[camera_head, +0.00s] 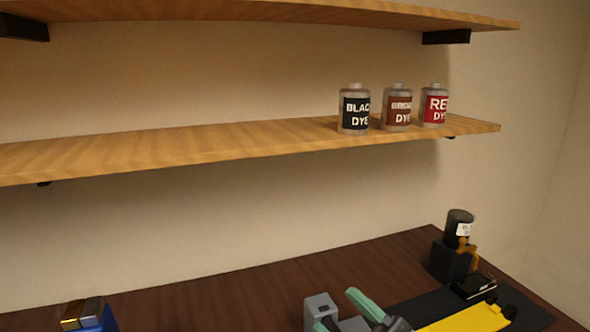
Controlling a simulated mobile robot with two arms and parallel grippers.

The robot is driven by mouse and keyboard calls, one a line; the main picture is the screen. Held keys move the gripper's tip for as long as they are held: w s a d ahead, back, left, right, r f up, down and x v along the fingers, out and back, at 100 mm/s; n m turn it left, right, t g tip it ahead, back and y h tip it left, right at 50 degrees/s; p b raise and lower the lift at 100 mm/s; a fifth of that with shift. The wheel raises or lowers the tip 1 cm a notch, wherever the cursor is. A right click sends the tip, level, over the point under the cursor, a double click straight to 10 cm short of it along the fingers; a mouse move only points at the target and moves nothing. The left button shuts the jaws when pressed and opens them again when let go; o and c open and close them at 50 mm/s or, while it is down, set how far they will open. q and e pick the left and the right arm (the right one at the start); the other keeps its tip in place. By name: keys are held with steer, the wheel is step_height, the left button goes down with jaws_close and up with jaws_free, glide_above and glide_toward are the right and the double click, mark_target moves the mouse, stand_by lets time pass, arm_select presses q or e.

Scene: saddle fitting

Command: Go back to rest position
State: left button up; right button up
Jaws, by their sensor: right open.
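My right gripper (343,312) is at the bottom edge of the head view, right of the middle. Its pale green fingers are spread apart, and no object shows between them. It is over the front part of the dark wooden table (245,290), close to a grey block (320,307). The lower part of the gripper is cut off by the frame. My left gripper is not in view.
A black dye bottle (354,108), a brown one (397,107) and a red one (434,106) stand on a wooden shelf (200,143). A dark bottle (459,226) sits on a black block (448,262) at the right. A blue, brass-topped object (88,316) is at lower left.

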steer(key=w+d+f+m+t+h, duration=0.35)
steer(key=d+f+m+h, duration=1)
steer(key=m+h, duration=0.5)
steer(key=s+f+g+h, duration=0.1)
steer(key=s+f+g, duration=0.2)
steer(key=f, duration=0.1)
steer(key=s+d+f+n+g+h, duration=0.1)
steer(key=s+f+g, duration=0.2)
steer(key=s+f, duration=0.1)
steer(key=s+f+g+h, duration=0.1)
steer(key=s+f+g, duration=0.2)
steer(key=f, duration=0.3)
steer(key=shift+s+d, duration=0.3)
steer(key=shift+s, duration=0.15)
steer(key=s+f+n+g+y, duration=0.1)
steer(key=s+f+n+g, duration=0.1)
steer(key=s+f+g, duration=0.45)
step_height(320, 180, down, 25)
steer(key=s, duration=0.3)
steer(key=s+d+f, duration=0.2)
steer(key=s+f, duration=1.2)
steer(key=s, duration=0.1)
steer(key=shift+s+f+g, duration=0.2)
steer(key=shift+f+g, duration=0.15)
steer(key=shift+g, duration=0.05)
